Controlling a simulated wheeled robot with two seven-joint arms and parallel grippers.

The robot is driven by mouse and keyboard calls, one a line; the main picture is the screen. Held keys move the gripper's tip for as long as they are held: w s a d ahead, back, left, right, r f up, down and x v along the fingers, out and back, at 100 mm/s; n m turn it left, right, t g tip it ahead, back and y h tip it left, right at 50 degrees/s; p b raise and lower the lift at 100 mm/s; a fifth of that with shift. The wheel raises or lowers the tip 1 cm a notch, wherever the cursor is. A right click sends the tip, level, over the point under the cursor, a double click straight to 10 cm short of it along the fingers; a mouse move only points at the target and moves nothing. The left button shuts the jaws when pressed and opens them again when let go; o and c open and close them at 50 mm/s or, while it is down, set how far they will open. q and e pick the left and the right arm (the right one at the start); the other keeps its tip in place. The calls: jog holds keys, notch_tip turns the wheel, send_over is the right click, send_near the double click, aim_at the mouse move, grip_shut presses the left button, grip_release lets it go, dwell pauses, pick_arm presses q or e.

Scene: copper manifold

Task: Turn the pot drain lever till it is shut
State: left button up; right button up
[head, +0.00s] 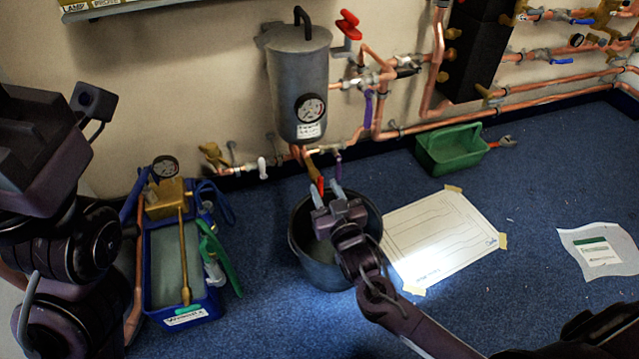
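The grey pot (298,82) with a round gauge (310,108) hangs on the wall. Below it, a drain pipe with a brass valve (311,167) slopes down and right. The red drain lever (320,185) shows at its lower end, above the dark bucket (299,245). My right gripper (326,188) reaches up over the bucket. Its two pale fingers are apart, with the red lever between them, nearer the left finger. I cannot tell whether a finger touches it. My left arm is at the left edge; its fingers do not show.
A blue tray (157,308) with a brass pump and gauge stands on the left. A taped paper sheet (440,238) lies right of the bucket. A green carrier (452,150) stands near the wall. Copper pipes and a red-handled valve (348,24) are right of the pot.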

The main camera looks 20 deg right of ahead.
aim_at(322, 183)
jog(key=shift+w+b, duration=0.7)
jog(key=shift+w, duration=1.4)
grip_shut()
